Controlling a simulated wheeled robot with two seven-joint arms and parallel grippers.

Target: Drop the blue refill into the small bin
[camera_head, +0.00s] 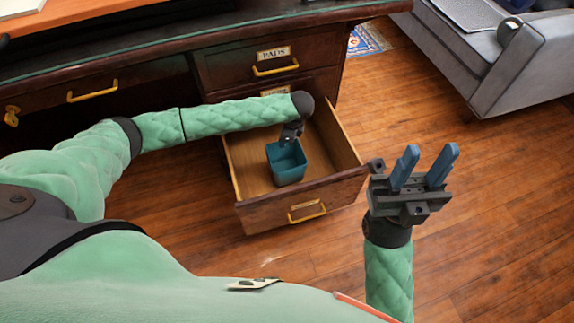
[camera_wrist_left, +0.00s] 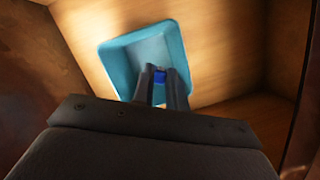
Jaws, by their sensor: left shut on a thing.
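The small bin (camera_head: 287,172) is a teal, open-topped box standing in an open wooden drawer. It also shows in the left wrist view (camera_wrist_left: 117,62). My left gripper (camera_head: 291,138) is over the drawer, pointing down at the bin's far edge. In the left wrist view its two fingers (camera_wrist_left: 162,85) are shut on the small blue refill (camera_wrist_left: 160,77), which appears over the bin's opening; its height above the bin floor is hard to tell. The refill cannot be made out in the head view. My right gripper (camera_head: 424,168) is open and empty, right of the drawer, fingers pointing up.
The drawer (camera_head: 335,140) is pulled out from a dark wooden desk (camera_head: 150,70), with bare drawer floor around the bin. A closed drawer labelled "PADS" (camera_head: 274,54) is above it. A grey sofa (camera_head: 520,60) stands at the upper right. Wooden floor (camera_head: 500,200) is clear at right.

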